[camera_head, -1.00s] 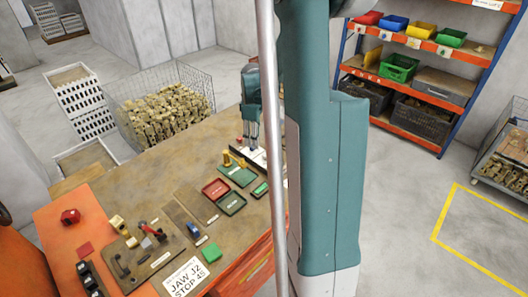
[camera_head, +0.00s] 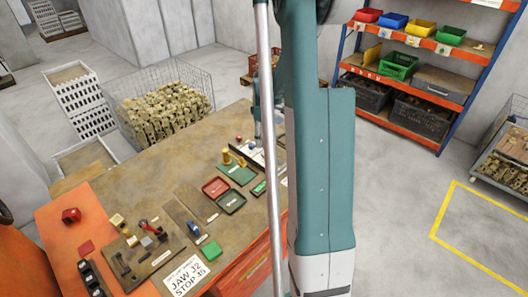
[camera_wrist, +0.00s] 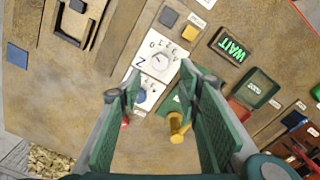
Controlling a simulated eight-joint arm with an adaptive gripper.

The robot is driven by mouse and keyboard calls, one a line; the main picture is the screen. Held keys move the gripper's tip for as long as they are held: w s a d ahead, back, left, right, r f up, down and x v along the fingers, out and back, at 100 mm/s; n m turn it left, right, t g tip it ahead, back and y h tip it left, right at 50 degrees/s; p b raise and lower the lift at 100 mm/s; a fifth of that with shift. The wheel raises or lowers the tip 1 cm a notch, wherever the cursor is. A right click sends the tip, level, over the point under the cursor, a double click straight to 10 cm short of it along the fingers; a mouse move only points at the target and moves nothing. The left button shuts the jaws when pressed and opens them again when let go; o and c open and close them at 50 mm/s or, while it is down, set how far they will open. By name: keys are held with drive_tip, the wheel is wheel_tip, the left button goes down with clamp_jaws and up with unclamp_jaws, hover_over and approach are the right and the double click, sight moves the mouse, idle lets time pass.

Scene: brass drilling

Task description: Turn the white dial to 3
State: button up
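The white dial (camera_wrist: 160,62) sits on a white panel with printed numbers around it, in the upper middle of the wrist view. Its pointer setting is too small to read surely. A blue knob (camera_wrist: 140,97) is on a white panel just below it, partly behind the left finger. My gripper (camera_wrist: 162,80) is open, with its green fingers apart and nothing between their tips; the dial appears just beyond and between them. In the head view my gripper (camera_head: 259,128) is over the far side of the bench, partly hidden by my arm and a grey pole; the dial cannot be made out there.
A green "WAIT" display (camera_wrist: 233,46) is right of the dial. Yellow brass cylinders (camera_wrist: 177,126) stand on a green pad near the right finger. A red knob (camera_wrist: 125,123) is by the left finger.

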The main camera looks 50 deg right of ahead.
sight(264, 153)
drive_tip(key=shift+f, duration=3.75)
drive_tip(key=c, duration=0.9)
